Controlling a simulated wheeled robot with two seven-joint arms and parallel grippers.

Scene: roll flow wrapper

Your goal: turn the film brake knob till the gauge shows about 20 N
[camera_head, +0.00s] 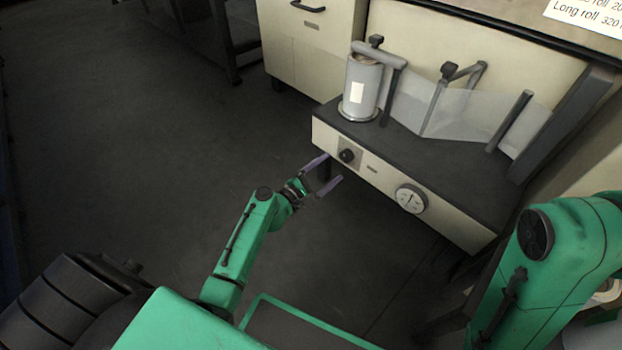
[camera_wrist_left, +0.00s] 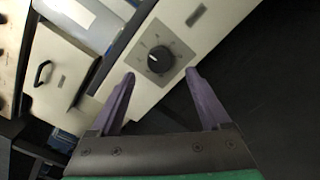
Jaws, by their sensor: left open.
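The film brake knob (camera_head: 347,155) is a dark round knob on a square plate at the left of the machine's cream front panel. In the left wrist view the knob (camera_wrist_left: 160,59) has a pale pointer line and marks around it. The round white gauge (camera_head: 410,198) is on the same panel to the right; its reading is too small to tell. My left gripper (camera_head: 324,174) is open and empty, just in front of the knob and apart from it. In the wrist view its purple fingers (camera_wrist_left: 160,75) stand on either side below the knob. My right gripper is not in view.
The film roll (camera_head: 361,86) stands on the machine's dark top, with translucent film (camera_head: 462,115) running right past upright posts. A cream drawer cabinet (camera_head: 300,45) stands behind. A sign (camera_head: 590,14) is at the top right. The floor left of the machine is clear.

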